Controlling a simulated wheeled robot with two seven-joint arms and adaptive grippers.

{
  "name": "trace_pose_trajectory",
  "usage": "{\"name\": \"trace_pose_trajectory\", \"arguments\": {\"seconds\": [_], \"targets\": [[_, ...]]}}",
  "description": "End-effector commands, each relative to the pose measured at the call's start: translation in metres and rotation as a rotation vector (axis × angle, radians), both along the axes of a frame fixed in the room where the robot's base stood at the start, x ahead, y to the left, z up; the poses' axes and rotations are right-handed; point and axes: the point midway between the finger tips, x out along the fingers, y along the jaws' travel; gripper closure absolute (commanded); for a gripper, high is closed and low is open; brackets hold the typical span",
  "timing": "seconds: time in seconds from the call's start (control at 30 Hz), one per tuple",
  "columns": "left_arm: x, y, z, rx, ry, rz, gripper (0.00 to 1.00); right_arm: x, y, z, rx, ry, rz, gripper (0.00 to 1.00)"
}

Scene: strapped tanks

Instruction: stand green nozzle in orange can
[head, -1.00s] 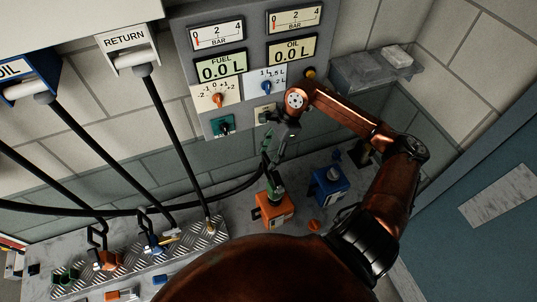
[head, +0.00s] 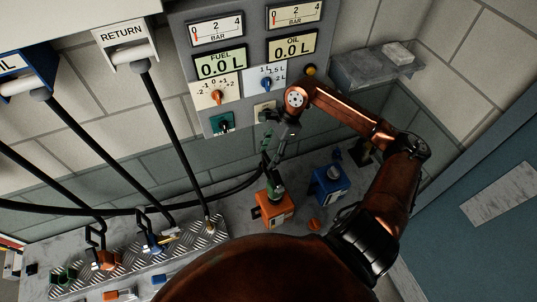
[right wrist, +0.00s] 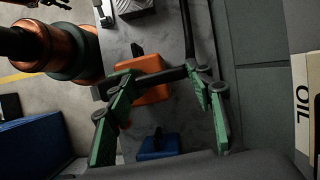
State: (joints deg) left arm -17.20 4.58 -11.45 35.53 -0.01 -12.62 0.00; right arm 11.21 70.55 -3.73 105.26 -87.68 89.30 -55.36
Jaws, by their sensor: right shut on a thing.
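The orange can (head: 272,211) stands on the grey bench, left of a blue can. It also shows in the right wrist view (right wrist: 152,93), partly behind my fingers. The green nozzle (head: 276,187) is over the can's top, with its black hose running up and left. How deep its spout sits in the can is hidden. My right gripper (head: 275,153) is just above the nozzle, shut on it. In the right wrist view its green fingers (right wrist: 157,80) are spread on either side of a black bar. My left gripper is not in view.
A metal tray (head: 190,243) with other nozzles lies left. The gauge panel (head: 243,70) is behind the gripper. Black hoses hang left.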

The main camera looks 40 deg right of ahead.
Motion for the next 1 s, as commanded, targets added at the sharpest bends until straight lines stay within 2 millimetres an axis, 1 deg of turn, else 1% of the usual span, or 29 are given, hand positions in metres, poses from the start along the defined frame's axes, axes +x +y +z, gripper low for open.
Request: {"name": "trace_pose_trajectory", "arguments": {"seconds": [0.1, 0.67, 1.0], "targets": [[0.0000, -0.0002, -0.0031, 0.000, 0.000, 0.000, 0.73, 0.0000, 0.0005, 0.0001, 0.002, -0.001, 0.001, 1.00], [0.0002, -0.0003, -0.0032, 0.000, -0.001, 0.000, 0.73, 0.0001, 0.0003, 0.0007, 0.001, -0.001, 0.000, 1.00], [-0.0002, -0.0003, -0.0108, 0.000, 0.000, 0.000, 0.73, -0.0003, -0.0003, -0.0002, 0.000, -0.001, 0.000, 1.00]]}}
